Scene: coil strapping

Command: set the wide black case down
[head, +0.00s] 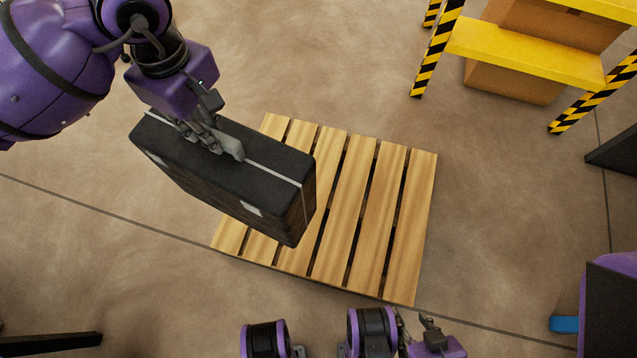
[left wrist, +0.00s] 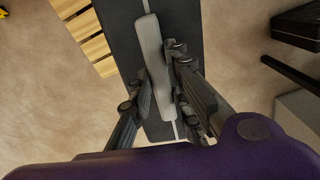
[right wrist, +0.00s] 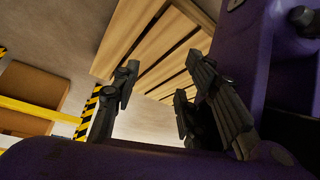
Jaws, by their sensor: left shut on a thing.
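The wide black case (head: 225,178) hangs from my left gripper (head: 218,143), which is shut on the handle on its top side. The case is tilted in the head view and covers the left part of the wooden pallet (head: 362,215). It seems to be above the slats; its underside is hidden. In the left wrist view the grey handle (left wrist: 153,62) lies between the fingers, with the black case top (left wrist: 125,30) below. My right gripper (right wrist: 160,85) is open and empty, fingers apart; in the head view it is at the bottom edge (head: 432,338).
A yellow rack (head: 525,52) with striped posts and cardboard boxes (head: 515,82) stands at the top right. The pallet's middle and right slats are bare. Another dark case-like object (left wrist: 298,25) shows at the right of the left wrist view. The floor around the pallet is mostly clear.

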